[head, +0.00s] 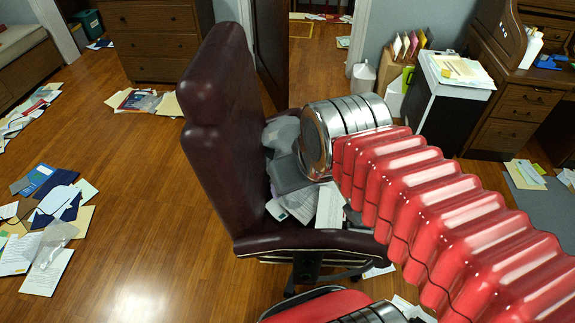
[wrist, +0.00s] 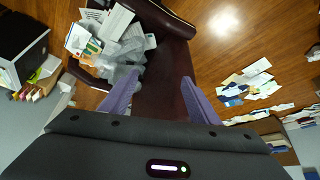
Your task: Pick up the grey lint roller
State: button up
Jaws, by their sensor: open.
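I cannot make out the grey lint roller in either view. My gripper (wrist: 160,78) is open in the wrist view, its two purple fingers spread wide over the dark red leather chair (wrist: 161,62), with nothing seen between them. In the head view the chair (head: 222,125) stands in the middle, and my arm hides part of its seat and the gripper. Papers and crumpled grey, see-through plastic (head: 283,135) lie on the seat. The same pile of plastic (wrist: 122,58) shows beside the left finger in the wrist view.
A small black-and-white cabinet (head: 445,105) with papers on top stands at the right, near a wooden desk (head: 510,110). A dresser (head: 155,40) stands at the back left. Loose papers (head: 45,230) litter the left floor. Bare wood floor (head: 140,220) lies left of the chair.

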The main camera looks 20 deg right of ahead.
aim_at(350, 226)
jog(key=z, duration=1.3)
